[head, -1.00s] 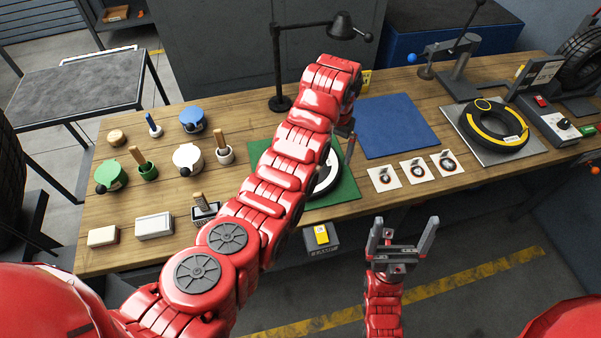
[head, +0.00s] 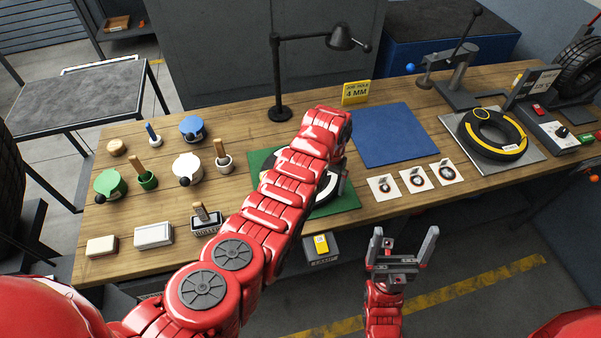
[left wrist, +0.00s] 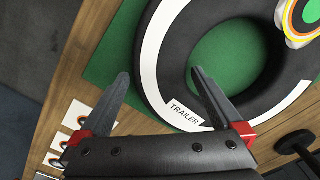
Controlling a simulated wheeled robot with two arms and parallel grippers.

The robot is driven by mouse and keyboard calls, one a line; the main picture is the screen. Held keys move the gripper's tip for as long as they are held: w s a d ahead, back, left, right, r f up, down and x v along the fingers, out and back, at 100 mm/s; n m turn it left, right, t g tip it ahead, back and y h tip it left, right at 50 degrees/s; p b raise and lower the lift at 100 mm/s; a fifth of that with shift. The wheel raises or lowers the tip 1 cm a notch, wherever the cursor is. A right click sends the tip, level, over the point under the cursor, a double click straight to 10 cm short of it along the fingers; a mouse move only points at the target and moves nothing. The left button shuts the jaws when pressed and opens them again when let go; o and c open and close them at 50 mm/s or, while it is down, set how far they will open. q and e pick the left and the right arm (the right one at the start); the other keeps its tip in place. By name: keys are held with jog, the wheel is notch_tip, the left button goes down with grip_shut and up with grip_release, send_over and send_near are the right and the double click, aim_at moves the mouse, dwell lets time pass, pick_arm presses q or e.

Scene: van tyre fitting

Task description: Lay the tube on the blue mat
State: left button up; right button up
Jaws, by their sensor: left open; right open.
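A black ring-shaped tube with a white band reading TRAILER lies on the green mat (head: 343,200); the white band (head: 326,188) shows past my arm. In the left wrist view the tube (left wrist: 165,60) fills the upper middle. My left gripper (left wrist: 160,74) is open over its near side, one finger outside the ring and one by its inner edge. I cannot tell how far above it is. In the head view my left gripper (head: 343,180) is mostly hidden. The blue mat (head: 395,134) is bare. My right gripper (head: 404,238) is open and empty before the bench.
Three picture cards (head: 414,180) lie below the blue mat. A black and yellow tyre (head: 493,133) lies on a grey plate at right. A lamp (head: 280,75) and a yellow sign (head: 356,93) stand behind. Pots and brushes (head: 187,167) stand at left.

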pick_arm(q)
grip_shut()
dwell(0.5)
jog(key=shift+r, duration=0.15)
